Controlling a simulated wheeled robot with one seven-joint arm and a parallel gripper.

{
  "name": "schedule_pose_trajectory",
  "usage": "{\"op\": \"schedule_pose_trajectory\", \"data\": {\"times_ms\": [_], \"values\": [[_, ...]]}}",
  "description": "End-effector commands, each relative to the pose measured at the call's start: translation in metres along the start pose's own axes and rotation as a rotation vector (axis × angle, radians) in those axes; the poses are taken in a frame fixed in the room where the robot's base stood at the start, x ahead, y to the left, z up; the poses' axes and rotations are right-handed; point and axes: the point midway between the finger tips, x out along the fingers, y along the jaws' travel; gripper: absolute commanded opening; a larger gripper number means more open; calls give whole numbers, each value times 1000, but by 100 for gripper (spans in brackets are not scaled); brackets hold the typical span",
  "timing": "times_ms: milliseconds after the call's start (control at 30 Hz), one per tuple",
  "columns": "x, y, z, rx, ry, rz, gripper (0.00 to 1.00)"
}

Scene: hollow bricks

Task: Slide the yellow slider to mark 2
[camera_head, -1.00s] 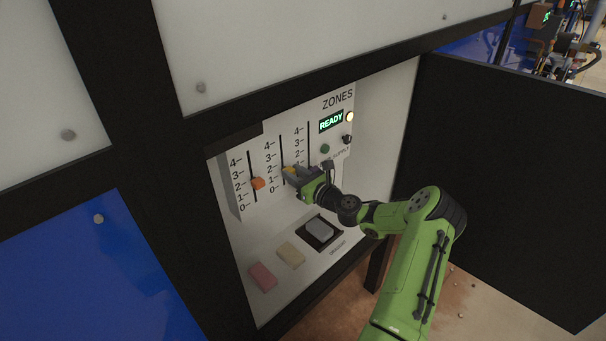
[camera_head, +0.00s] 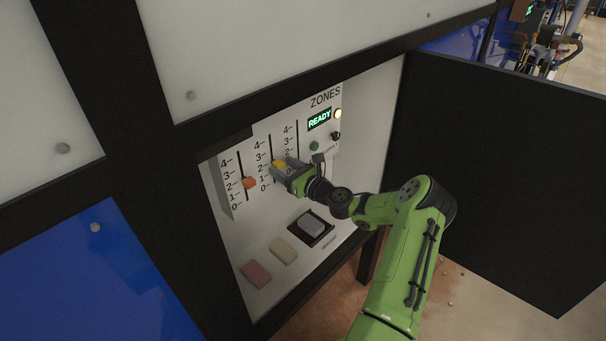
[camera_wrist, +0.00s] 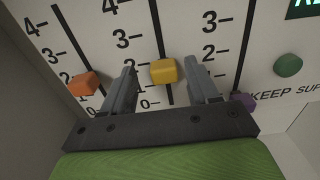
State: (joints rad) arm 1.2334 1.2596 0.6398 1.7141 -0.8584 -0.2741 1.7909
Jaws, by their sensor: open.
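The yellow slider (camera_head: 279,164) sits on the middle slot of the white panel, and it also shows in the wrist view (camera_wrist: 163,71). It stands somewhere between marks 1 and 2 of its scale; a finger hides the nearest figures, so its exact height is hard to tell. My gripper (camera_head: 285,170) is at the panel. In the wrist view my gripper (camera_wrist: 163,88) is open, with one finger to each side of the yellow slider and a gap on both sides.
An orange slider (camera_wrist: 83,84) is on the left slot, close outside the left finger. A purple slider (camera_wrist: 243,101) sits low on the right slot. A green button (camera_wrist: 288,65) is farther right.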

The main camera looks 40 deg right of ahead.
Motion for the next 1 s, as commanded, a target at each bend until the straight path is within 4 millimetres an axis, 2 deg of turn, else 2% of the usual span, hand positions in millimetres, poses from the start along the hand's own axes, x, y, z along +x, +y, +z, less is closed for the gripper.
{"op": "schedule_pose_trajectory", "data": {"times_ms": [400, 533, 700, 1000], "values": [[-110, 0, 3, 2, -3, -7, 60], [-137, 2, 4, 0, -5, -6, 60], [-152, 4, 4, 0, -7, -3, 60], [-152, 4, 4, -1, -7, -1, 60]]}}
